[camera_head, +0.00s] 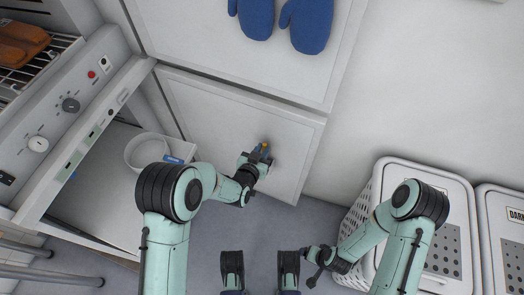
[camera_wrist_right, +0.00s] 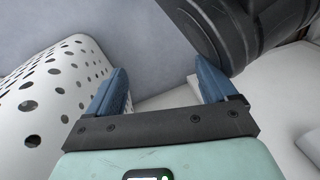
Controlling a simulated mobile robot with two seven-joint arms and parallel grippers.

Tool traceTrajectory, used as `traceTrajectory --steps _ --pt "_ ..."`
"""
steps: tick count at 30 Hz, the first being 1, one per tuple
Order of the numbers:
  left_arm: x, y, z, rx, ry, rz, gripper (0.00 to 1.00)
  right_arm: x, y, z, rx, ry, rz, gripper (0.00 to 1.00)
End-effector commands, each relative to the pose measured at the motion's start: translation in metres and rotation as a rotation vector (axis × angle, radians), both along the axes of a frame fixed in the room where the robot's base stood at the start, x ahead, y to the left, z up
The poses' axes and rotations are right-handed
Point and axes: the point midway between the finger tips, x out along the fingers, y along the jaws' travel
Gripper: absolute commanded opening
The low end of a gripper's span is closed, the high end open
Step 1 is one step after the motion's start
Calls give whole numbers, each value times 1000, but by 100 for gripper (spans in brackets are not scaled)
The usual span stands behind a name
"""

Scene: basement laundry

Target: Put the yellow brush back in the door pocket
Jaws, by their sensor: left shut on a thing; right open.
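My left gripper (camera_head: 261,152) is at the front of the lower pale cabinet door (camera_head: 215,115). No door pocket can be made out. My right gripper is low beside the white baskets; in the right wrist view its blue fingers (camera_wrist_right: 164,86) are wide apart with nothing between them.
Blue mitts (camera_head: 282,20) hang on the upper door. A white perforated basket (camera_head: 360,208) stands at the right, close to my right gripper. At left are a knobbed panel (camera_head: 70,105) and an open space with a white round container (camera_head: 147,148). Grey floor lies below the door.

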Motion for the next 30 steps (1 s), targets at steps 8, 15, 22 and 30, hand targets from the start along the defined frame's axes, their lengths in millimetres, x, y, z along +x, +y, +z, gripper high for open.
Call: traceTrajectory --steps 8,15,22,30 --pt "0 0 -2 0 0 0 0 -3 -1 -3 0 12 -1 85" --pt "0 0 -2 0 0 0 46 -3 -1 -3 0 12 -1 85" --pt "0 0 2 0 -1 0 46 0 0 1 0 0 0 85" --pt "-43 17 19 -1 2 2 46 24 3 24 -5 -81 5 85"
